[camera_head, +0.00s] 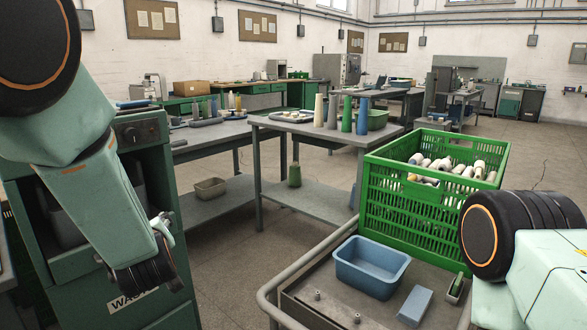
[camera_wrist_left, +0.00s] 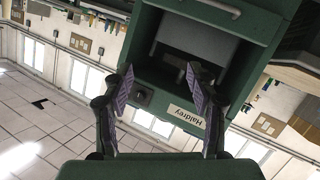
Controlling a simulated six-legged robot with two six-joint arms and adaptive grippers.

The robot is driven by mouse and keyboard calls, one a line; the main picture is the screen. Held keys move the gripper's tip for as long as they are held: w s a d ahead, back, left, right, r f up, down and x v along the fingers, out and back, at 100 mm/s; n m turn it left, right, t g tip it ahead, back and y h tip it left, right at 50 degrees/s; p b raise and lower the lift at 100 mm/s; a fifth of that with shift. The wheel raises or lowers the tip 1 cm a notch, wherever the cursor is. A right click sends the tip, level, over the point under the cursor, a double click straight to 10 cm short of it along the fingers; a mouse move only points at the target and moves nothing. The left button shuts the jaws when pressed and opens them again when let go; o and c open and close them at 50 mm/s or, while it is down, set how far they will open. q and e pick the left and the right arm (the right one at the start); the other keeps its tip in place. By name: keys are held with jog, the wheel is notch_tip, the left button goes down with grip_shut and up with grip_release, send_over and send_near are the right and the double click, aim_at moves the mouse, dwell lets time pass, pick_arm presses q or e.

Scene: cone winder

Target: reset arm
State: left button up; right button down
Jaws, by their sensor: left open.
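My left arm comes down from the upper left in the head view, in front of the green machine (camera_head: 110,190). Its gripper is hard to make out there. In the left wrist view my left gripper (camera_wrist_left: 160,85) is open, its two purple-padded fingers apart with nothing between them.
A cart (camera_head: 310,290) at the front holds a green crate (camera_head: 420,205) of cones, a blue bin (camera_head: 371,268) and a blue block (camera_head: 414,305). A table (camera_head: 270,122) with tall cones stands behind. Floor (camera_head: 235,250) is clear between the green machine and cart.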

pick_arm(q)
jog(key=s+d+f+m+g+h, duration=0.25)
jog(key=s+f, duration=0.35)
jog(key=f, duration=0.4)
jog(key=s+d+f+m+g+h, duration=0.1)
jog(key=s+f+m+g+h, duration=0.2)
jog(key=s+f, duration=0.5)
jog(key=s+d+f+m+g, duration=0.1)
jog(key=s+f+g, duration=0.1)
jog(key=s+f, duration=0.3)
jog(key=s+d+f+m+g, duration=0.1)
jog(key=s+f+g, duration=0.2)
jog(key=s, duration=1)
jog(key=s+d+f+m+g+h, duration=0.1)
jog(key=s+f+m+g, duration=0.1)
jog(key=s+f, duration=0.4)
jog(key=s, duration=0.4)
jog(key=shift+d+f, duration=0.25)
jog(key=shift+f, duration=0.15)
jog(key=shift+s+g, duration=0.1)
jog(key=shift+g, duration=0.15)
